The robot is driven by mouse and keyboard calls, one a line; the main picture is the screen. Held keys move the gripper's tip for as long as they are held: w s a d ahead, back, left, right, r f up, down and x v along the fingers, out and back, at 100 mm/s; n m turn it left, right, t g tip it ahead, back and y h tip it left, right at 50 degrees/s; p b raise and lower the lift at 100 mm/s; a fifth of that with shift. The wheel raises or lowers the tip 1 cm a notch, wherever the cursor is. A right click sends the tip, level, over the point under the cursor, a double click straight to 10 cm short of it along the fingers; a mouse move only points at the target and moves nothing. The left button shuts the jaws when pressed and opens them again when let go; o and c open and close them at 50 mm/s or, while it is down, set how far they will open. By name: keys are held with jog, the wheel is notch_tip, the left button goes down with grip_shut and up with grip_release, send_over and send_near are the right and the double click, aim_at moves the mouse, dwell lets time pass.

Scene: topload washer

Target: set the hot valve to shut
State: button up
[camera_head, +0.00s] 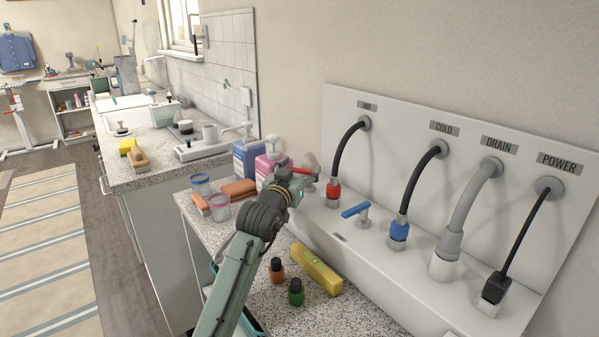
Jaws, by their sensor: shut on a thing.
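The hot valve's red lever handle (301,170) shows as a short red bar at the left end of the white utility box, left of the red hose fitting (333,190). My gripper (303,178) is at this handle and closed on it. The gripper covers part of the handle and most of the valve body, so the lever's exact angle is hard to tell. The cold valve's blue lever (355,210) stands to the right, apart from my gripper, on a light grey stem.
Black hot (346,147) and cold (415,180) hoses, a grey drain hose (475,205) and a power cord (523,235) rise right of my gripper. Blue (245,160) and pink (270,166) containers stand close behind it.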

jog(key=shift+f+b, duration=0.15)
jog(key=shift+b, duration=0.15)
jog(key=m+g+h+b, duration=0.1)
jog(key=b, duration=0.1)
jog(key=m+h+b, duration=0.1)
jog(key=h+b, duration=0.1)
jog(key=shift+w+d+f+m+g+h, duration=0.1)
jog(key=shift+w+f+m+g+h, duration=0.05)
jog(key=shift+w+m+g+h, duration=0.2)
jog(key=shift+w+d+r+m+g+h+b, duration=0.15)
jog(key=shift+d+m+g+h+b, duration=0.05)
jog(key=shift+m+g+h+b, duration=0.7)
jog(key=shift+w+d+r+m+g+h+b, duration=0.1)
jog(key=shift+d+m+g+h+b, duration=0.05)
jog(key=shift+m+g+h+b, duration=0.65)
jog(key=shift+h, duration=0.25)
jog(key=o, duration=1.2)
jog(key=shift+a, duration=0.1)
